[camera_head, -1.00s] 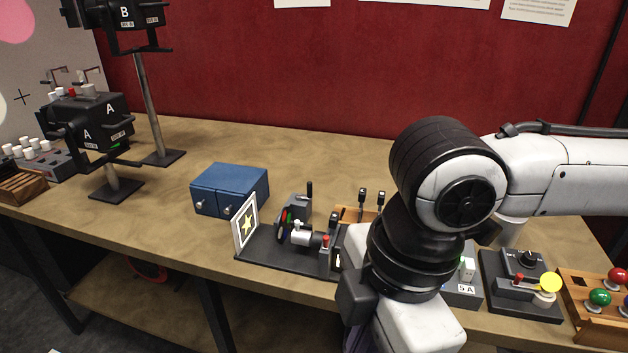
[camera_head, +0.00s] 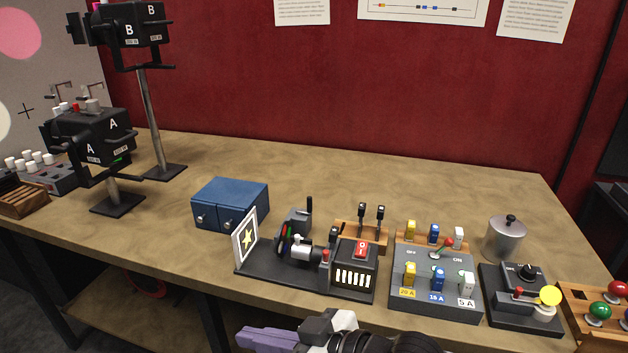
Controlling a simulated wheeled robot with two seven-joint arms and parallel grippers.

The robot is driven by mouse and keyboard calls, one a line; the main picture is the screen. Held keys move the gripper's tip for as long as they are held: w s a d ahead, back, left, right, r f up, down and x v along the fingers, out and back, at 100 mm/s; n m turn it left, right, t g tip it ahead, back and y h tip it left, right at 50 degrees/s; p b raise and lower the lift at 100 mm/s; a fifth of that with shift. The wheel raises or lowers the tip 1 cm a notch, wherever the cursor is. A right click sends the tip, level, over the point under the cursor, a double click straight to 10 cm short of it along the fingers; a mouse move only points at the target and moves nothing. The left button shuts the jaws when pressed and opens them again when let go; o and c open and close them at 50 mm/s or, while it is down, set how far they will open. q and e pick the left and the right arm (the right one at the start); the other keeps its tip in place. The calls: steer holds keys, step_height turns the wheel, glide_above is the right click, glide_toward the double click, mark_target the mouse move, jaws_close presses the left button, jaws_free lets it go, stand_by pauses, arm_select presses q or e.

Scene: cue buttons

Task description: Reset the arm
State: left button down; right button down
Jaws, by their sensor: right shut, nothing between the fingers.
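My right gripper (camera_head: 270,338) shows at the bottom edge of the head view, in front of the table's front edge. Its purple-grey fingers point left and are shut with nothing between them. It is apart from the devices on the table. Most of my right arm is below the picture. My left gripper is not in view.
On the wooden table (camera_head: 330,170) stand a blue box (camera_head: 230,203), a black device with a star card (camera_head: 245,238), a fuse panel (camera_head: 434,281), a metal pot (camera_head: 504,238) and a yellow-knobbed device (camera_head: 520,296). Lamps A (camera_head: 92,140) and B (camera_head: 130,25) stand at left. The table's back middle is clear.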

steer(key=s+d+f+m+t+h, duration=0.2)
steer(key=d+f+m+t+h, duration=0.4)
steer(key=d+f, duration=0.9)
steer(key=s+d+f+m+g+h, duration=0.2)
steer(key=s+d+f+g+h, duration=0.1)
steer(key=s+d+f, duration=0.7)
step_height(320, 180, down, 3)
steer(key=shift+s+d+f+m+h, duration=0.15)
steer(key=shift+s+d+m+h, duration=0.15)
steer(key=shift+s, duration=0.75)
